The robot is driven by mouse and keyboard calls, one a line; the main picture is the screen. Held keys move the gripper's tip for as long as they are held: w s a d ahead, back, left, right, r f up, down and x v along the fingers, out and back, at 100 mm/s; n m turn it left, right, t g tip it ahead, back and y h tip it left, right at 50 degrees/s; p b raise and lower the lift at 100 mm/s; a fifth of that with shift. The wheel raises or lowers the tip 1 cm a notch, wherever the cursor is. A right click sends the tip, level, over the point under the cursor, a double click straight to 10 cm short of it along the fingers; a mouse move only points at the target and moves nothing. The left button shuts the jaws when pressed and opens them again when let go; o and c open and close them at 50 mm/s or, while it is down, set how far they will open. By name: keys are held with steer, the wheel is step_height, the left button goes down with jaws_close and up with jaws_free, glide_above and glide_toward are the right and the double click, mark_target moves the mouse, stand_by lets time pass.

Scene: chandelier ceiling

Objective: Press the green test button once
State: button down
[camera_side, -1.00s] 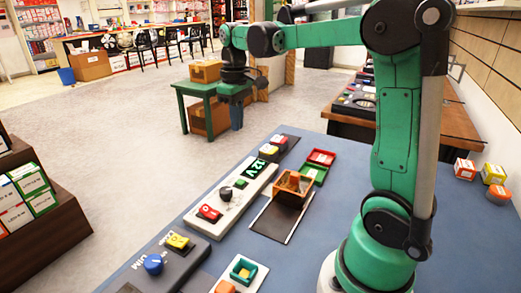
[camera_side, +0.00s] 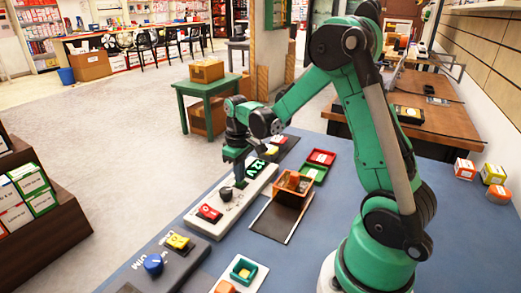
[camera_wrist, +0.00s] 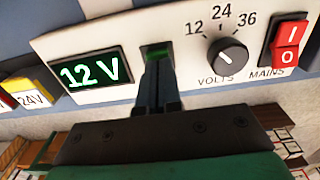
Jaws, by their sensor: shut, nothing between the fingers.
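The white test panel (camera_side: 237,207) lies on the blue bench, with a lit display (camera_side: 260,168) reading 12 V. In the wrist view the green test button (camera_wrist: 157,49) sits in a dark recess between the display (camera_wrist: 90,73) and the black volts knob (camera_wrist: 226,56). My gripper (camera_side: 240,181) is shut and empty, pointing down at the button, and hides it in the side view. In the wrist view my fingertips (camera_wrist: 157,66) overlap the button's near part; whether they touch it I cannot tell. A red mains switch (camera_wrist: 287,43) is at the panel's right.
A brown open box (camera_side: 293,188) stands beside the panel on a dark mat. A red tray (camera_side: 320,157) and a green tray (camera_side: 315,173) lie behind it. Another dark panel with a yellow button (camera_side: 178,241) and blue knob (camera_side: 153,263) is nearer the front left.

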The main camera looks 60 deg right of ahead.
steer(key=shift+f, duration=0.2)
steer(key=shift+f, duration=0.9)
steer(key=shift+r, duration=0.1)
step_height(320, 180, up, 14)
steer(key=shift+r, duration=0.25)
stand_by(0.5)
steer(key=s+a+f+t, duration=0.1)
steer(key=s+a+t, duration=0.2)
steer(key=a, duration=0.3)
steer(key=s+a+f+t, duration=0.1)
steer(key=s+a+t, duration=0.2)
steer(key=a, duration=0.4)
steer(key=shift+a+f+t, duration=0.15)
steer(key=shift+t, duration=0.45)
